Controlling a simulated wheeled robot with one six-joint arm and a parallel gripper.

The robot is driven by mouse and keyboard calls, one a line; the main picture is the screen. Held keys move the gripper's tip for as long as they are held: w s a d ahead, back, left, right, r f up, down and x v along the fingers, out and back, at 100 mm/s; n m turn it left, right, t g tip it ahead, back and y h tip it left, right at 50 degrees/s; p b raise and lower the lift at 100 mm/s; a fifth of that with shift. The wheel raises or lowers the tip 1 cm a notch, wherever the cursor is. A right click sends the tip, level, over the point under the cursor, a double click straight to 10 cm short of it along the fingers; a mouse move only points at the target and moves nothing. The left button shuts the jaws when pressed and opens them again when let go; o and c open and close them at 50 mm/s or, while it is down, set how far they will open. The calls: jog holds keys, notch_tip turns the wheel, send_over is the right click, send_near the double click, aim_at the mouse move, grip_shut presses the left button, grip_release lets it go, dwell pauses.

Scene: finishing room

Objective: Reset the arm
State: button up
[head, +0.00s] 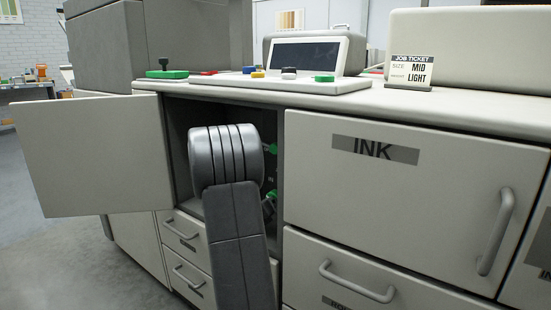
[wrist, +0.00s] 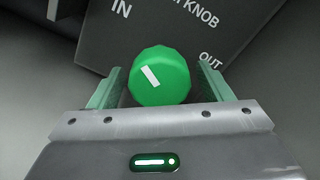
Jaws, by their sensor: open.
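My gripper (wrist: 160,74) is open in the wrist view, with one finger on each side of a round green knob (wrist: 162,82). Thin gaps seem to show between fingers and knob, but I cannot tell whether either touches. The knob's white mark slants to the upper left, towards the word IN on the dark panel (wrist: 160,38); OUT is printed at the right. In the head view my arm reaches into the open compartment (head: 179,140) and hides most of what is inside. Small green parts show past its right side.
The compartment's door (head: 92,155) stands open to the left. On the counter are a control console (head: 345,88) with coloured buttons and a job ticket (head: 411,72) reading MID, LIGHT.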

jog(key=shift+m+p, duration=0.45)
jog(key=shift+m, duration=1.75)
jog(key=shift+a, duration=0.1)
